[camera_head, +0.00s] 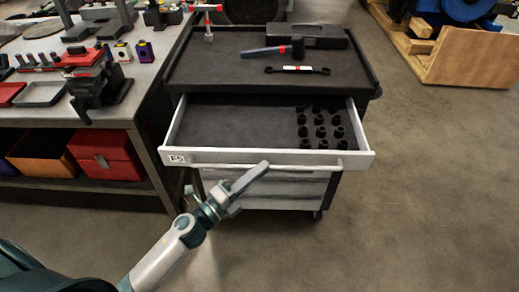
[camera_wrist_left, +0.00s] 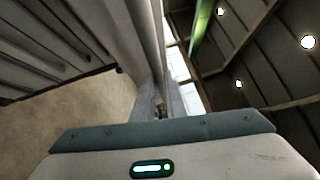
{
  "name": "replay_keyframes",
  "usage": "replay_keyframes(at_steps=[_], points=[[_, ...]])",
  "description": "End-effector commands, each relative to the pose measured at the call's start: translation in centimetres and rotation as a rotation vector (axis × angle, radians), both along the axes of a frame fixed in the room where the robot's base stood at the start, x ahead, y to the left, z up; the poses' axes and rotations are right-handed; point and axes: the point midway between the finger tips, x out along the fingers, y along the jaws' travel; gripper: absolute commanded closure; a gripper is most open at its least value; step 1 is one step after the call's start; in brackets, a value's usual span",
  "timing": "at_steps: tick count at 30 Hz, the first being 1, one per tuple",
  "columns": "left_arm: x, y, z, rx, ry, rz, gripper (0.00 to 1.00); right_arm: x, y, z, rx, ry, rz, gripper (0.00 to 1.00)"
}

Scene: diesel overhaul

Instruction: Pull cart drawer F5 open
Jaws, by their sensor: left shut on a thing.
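Cart drawer F5 (camera_head: 230,157) is the top drawer of the tool cart (camera_head: 215,75), with an F5 label at the left of its light grey front. It stands well out from the cart, and its dark inside shows. A long bar handle (camera_head: 310,167) runs across its front. My left gripper (camera_head: 262,168) reaches up from the lower left and is shut on the handle, near its middle. In the left wrist view the fingers (camera_wrist_left: 160,105) close around the bar, and the exact contact is hard to see. My right gripper is not in view.
Several black sockets (camera_head: 319,130) stand in the drawer's right side. A hammer (camera_head: 275,49), a wrench (camera_head: 297,69) and a black case (camera_head: 306,36) lie on the cart top. A workbench (camera_head: 150,83) stands close at left. Floor (camera_head: 430,190) is clear at right.

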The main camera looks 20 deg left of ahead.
Motion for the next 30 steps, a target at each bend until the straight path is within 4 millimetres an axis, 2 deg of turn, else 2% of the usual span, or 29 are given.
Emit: replay_keyframes(at_steps=[3, 7, 20, 21, 23, 30], points=[[-2.1, -0.5, -0.1, 0.000, 0.004, 0.001, 1.00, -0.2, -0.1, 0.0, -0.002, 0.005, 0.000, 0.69], [-3.3, -0.9, -0.1, 0.000, 0.002, 0.002, 1.00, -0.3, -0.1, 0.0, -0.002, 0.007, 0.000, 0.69], [-3.8, -1.0, -0.1, 0.001, 0.002, 0.002, 1.00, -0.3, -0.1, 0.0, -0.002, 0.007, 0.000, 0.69], [-3.8, -1.0, -0.1, 0.001, 0.002, 0.002, 0.81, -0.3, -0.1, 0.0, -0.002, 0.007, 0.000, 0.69], [-3.8, -1.0, -0.1, 0.001, 0.002, 0.002, 0.70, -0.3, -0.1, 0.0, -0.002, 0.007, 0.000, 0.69], [-3.8, -1.1, -0.1, 0.000, 0.001, 0.001, 0.70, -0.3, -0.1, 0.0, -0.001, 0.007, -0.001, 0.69]])
